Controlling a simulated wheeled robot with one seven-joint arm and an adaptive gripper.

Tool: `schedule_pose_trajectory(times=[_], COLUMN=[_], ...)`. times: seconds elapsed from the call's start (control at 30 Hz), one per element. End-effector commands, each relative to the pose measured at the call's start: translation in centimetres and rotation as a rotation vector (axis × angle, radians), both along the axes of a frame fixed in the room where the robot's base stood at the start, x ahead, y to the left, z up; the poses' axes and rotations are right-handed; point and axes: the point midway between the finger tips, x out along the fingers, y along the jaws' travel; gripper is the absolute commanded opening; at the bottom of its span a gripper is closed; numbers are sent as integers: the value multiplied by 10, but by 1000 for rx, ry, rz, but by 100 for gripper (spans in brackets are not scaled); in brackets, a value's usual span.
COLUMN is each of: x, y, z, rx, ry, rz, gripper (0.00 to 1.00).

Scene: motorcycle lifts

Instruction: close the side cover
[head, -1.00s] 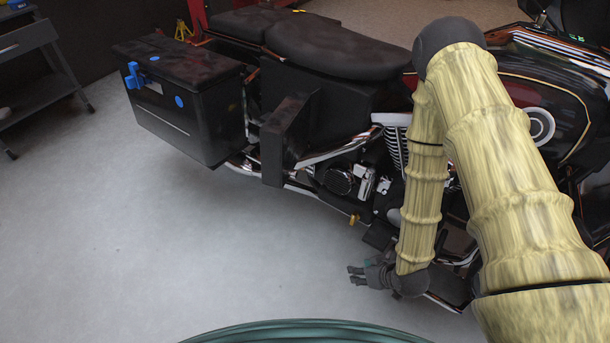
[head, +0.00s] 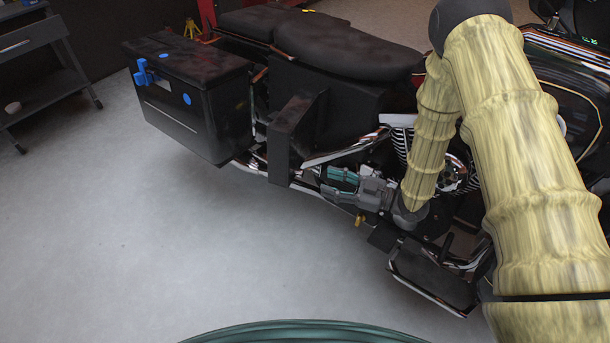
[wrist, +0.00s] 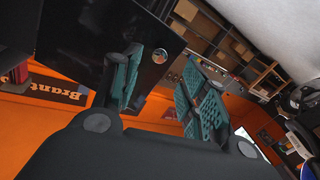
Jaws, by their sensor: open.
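The side cover (head: 292,138) is a black panel that stands out from the motorcycle's side, below the seat and right of the saddlebag. It is swung open, with a dark recess (head: 345,105) to its right. My gripper (head: 326,185) is low at the bike's side, below and right of the cover, pointing left. Its teal fingers are apart, with nothing seen between them. In the wrist view, the fingers (wrist: 165,65) are spread in front of a glossy black panel (wrist: 90,45) with a round metal spot, probably the cover. I cannot tell whether they touch it.
The black saddlebag (head: 190,110) with blue latches hangs at the bike's rear left. Chrome pipes (head: 345,148) and the engine lie close around my gripper. The grey floor (head: 150,240) at left is clear. A dark cart (head: 45,75) stands at far left.

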Motion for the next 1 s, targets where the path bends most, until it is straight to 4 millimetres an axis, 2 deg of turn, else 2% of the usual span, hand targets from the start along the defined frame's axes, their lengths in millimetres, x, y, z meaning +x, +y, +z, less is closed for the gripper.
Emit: schedule_pose_trajectory(times=[0.2, 0.5, 0.7, 0.97, 1.0], x=[13, 26, 30, 30, 30], y=[35, 70, 79, 79, 79], z=[-1, -1, 0, 0, 0], rx=[-1, -2, -2, -2, -2], ry=[-3, 0, 1, 1, 1], rz=[3, 1, -1, -1, -1], gripper=[44, 44, 44, 44, 38])
